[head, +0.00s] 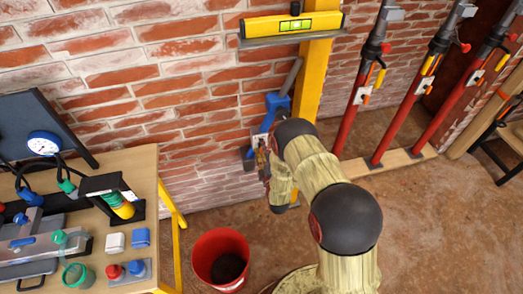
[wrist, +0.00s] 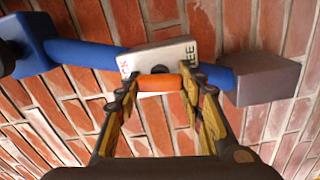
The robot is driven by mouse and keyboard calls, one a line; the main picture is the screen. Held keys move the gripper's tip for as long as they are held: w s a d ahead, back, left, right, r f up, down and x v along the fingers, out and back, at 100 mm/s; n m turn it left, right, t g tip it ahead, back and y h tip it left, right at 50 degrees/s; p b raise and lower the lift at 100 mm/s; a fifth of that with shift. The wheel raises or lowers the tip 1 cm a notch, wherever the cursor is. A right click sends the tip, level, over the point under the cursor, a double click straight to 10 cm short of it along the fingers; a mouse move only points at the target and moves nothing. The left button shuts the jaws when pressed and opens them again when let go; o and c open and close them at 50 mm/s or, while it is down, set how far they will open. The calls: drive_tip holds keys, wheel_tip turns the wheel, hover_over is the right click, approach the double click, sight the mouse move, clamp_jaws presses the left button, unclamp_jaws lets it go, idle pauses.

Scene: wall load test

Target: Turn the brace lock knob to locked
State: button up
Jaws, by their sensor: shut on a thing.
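The brace lock knob (wrist: 160,82) is an orange bar in the wrist view, lying crosswise between my fingertips. My gripper (wrist: 160,86) is shut on it, one finger at each end. Behind the knob is a pale label plate (wrist: 170,52), partly hidden by the fingers; letters like "CK" show at its left and "EE" at its right. The plate sits on the blue brace (wrist: 90,58), which has a grey block at its right end. In the head view the blue brace (head: 277,104) is low on the brick wall beside a yellow post; my arm hides most of the knob.
A yellow spirit level (head: 290,25) sits across the post top. Several red props (head: 365,95) stand at the right on a wooden plank. A red bucket (head: 220,260) is on the floor near my arm. A workbench (head: 145,180) with tools fills the left.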

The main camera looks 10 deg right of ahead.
drive_tip(key=shift+n, duration=0.8)
drive_tip(key=shift+a, duration=0.1)
drive_tip(key=o, duration=1.1)
drive_tip(key=shift+c, duration=0.2)
drive_tip(key=shift+o, duration=0.7)
drive_tip(key=shift+s, duration=0.1)
drive_tip(key=s, duration=1.1)
drive_tip(key=shift+s, duration=0.4)
